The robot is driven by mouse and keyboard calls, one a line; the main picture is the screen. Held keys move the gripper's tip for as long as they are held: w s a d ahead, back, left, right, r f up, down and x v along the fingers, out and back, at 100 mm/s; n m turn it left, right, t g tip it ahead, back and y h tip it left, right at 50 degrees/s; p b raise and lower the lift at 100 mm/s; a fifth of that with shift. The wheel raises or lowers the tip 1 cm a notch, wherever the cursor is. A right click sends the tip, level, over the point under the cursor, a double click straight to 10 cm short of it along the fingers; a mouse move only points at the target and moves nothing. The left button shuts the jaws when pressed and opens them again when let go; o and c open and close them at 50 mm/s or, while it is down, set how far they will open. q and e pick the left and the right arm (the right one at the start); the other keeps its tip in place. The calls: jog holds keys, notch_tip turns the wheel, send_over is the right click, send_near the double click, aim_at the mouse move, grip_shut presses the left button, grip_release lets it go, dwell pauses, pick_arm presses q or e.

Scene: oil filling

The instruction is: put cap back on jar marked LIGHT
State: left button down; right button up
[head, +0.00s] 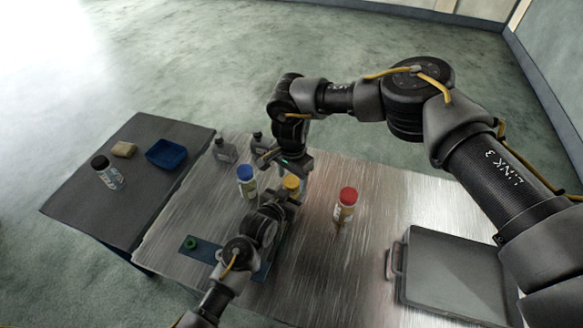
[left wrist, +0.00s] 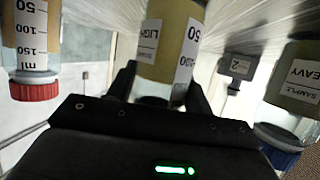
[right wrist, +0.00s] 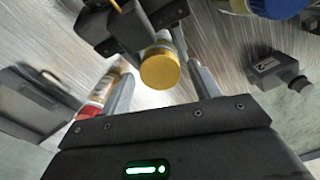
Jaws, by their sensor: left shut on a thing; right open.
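The jar marked LIGHT (left wrist: 170,45) is between the fingers of my left gripper (left wrist: 160,88), which is shut on it. Its label and scale show upside down in the left wrist view. The yellow cap (right wrist: 160,68) is at the jar's top; in the head view the cap (head: 291,182) is just below my right gripper (head: 288,166). My right gripper (right wrist: 160,72) is open, with its fingers on either side of the cap. My left gripper (head: 278,206) is low over the table. The cap's lower edge is hidden, so I cannot tell how it sits.
A blue-capped jar (head: 247,182) stands close to the left, and a red-capped jar (head: 347,203) to the right. A green ring-like item (head: 190,243) lies on a blue plate (head: 205,253).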

jog(key=shift+f, duration=0.55)
jog(key=c, duration=1)
jog(key=m, duration=0.6)
jog(key=shift+m, duration=0.3)
jog(key=o, duration=1.1)
jog(key=shift+c, duration=0.2)
jog(key=shift+r, duration=0.15)
